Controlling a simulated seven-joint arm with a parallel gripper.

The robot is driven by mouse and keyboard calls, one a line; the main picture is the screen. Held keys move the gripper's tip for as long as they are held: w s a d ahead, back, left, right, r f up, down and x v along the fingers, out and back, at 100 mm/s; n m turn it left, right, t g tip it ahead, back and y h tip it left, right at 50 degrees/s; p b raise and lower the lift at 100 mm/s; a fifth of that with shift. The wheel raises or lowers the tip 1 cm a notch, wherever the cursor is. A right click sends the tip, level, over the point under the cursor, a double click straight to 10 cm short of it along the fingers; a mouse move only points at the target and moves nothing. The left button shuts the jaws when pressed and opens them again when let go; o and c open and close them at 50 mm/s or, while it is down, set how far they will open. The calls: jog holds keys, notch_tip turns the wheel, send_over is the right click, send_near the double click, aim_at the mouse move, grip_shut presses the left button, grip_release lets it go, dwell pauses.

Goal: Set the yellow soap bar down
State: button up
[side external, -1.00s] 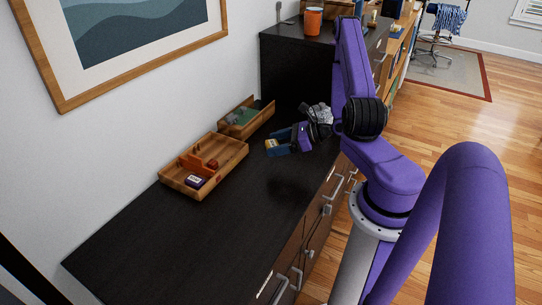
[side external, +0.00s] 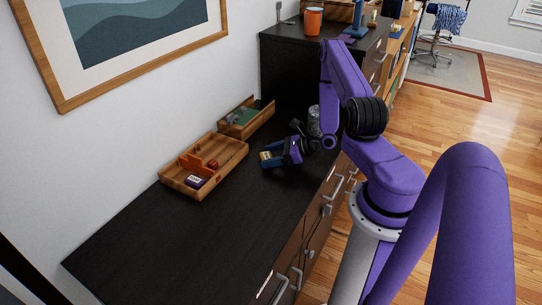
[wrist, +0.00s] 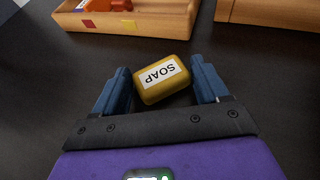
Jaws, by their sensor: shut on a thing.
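The yellow soap bar (wrist: 163,92), with a white SOAP label, sits between the two blue fingers of my gripper (wrist: 160,66) in the wrist view. It is turned slightly askew, and the fingers are shut on its two ends. In the side external view my gripper (side external: 271,158) is low over the dark desktop (side external: 225,235), and the soap bar (side external: 264,156) shows only as a small yellow patch at the fingertips. I cannot tell whether the bar touches the desktop.
A second wooden tray (side external: 262,120) stands behind, near the wall. The desktop in front is clear.

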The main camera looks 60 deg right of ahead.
jog(key=shift+f, duration=0.1)
jog(key=o, duration=1.1)
jog(key=shift+c, duration=0.2)
